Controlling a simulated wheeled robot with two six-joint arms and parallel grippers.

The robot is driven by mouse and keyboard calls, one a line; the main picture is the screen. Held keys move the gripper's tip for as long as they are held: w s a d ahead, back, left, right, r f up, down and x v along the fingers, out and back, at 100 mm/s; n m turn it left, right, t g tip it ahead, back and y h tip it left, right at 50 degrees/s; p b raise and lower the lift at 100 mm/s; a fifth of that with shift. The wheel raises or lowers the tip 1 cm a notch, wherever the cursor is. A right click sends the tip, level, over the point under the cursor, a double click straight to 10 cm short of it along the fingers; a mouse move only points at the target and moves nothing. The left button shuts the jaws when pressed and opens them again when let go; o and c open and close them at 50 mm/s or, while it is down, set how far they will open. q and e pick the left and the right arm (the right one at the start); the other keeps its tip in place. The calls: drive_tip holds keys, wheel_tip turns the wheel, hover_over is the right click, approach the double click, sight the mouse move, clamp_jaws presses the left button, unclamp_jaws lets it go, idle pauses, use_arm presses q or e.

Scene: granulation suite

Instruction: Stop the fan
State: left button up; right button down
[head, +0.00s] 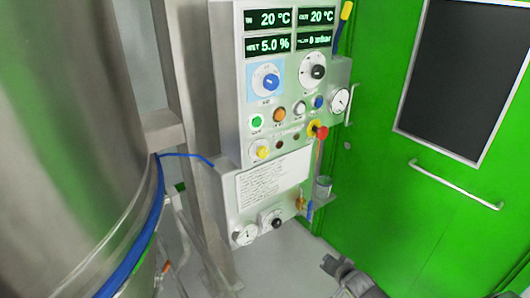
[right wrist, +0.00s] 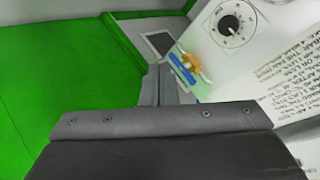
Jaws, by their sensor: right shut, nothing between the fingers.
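The grey control panel (head: 232,110) stands in the middle of the head view. It carries a blue knob (head: 266,78), a black knob (head: 314,70), a green button (head: 257,121), an orange button (head: 279,115), a white button (head: 299,108), a blue button (head: 318,102), a yellow button (head: 262,152) and a red mushroom button (head: 320,132) on yellow. Labels are too small to read, so the fan control cannot be told. My right gripper (head: 332,267) is low, below and right of the panel, apart from it; its shut fingers (right wrist: 162,85) hold nothing. My left gripper is not seen.
A large steel vessel (head: 65,120) with a blue band fills the left. A lower black knob (right wrist: 233,22) and an orange valve with a blue handle (right wrist: 183,68) show in the wrist view. A green door (head: 380,190) with a bar handle (head: 455,185) is at right.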

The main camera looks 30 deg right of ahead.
sight(258, 123)
drive_tip(key=w+a+r+m+t+p, duration=0.1)
drive_tip(key=w+r+t, duration=0.15)
drive_tip(key=r, duration=0.55)
drive_tip(key=w+a+r+m+t+p, duration=0.1)
drive_tip(key=w+r, duration=0.2)
drive_tip(key=r, duration=0.6)
drive_tip(key=a+r+m+t+y+p, duration=0.1)
drive_tip(key=a+r, duration=0.3)
drive_tip(key=r, duration=0.8)
drive_tip(key=a+r+m+t+y+p, duration=0.2)
drive_tip(key=a+r+y, duration=0.2)
drive_tip(key=r, duration=0.9)
drive_tip(key=shift+w+a+r, duration=0.25)
drive_tip(key=shift+a, duration=0.25)
drive_tip(key=shift+t, duration=0.25)
drive_tip(key=w, duration=0.4)
drive_tip(key=w+a+p, duration=0.1)
drive_tip(key=w, duration=0.4)
drive_tip(key=w+a+p, duration=0.1)
drive_tip(key=w, duration=0.4)
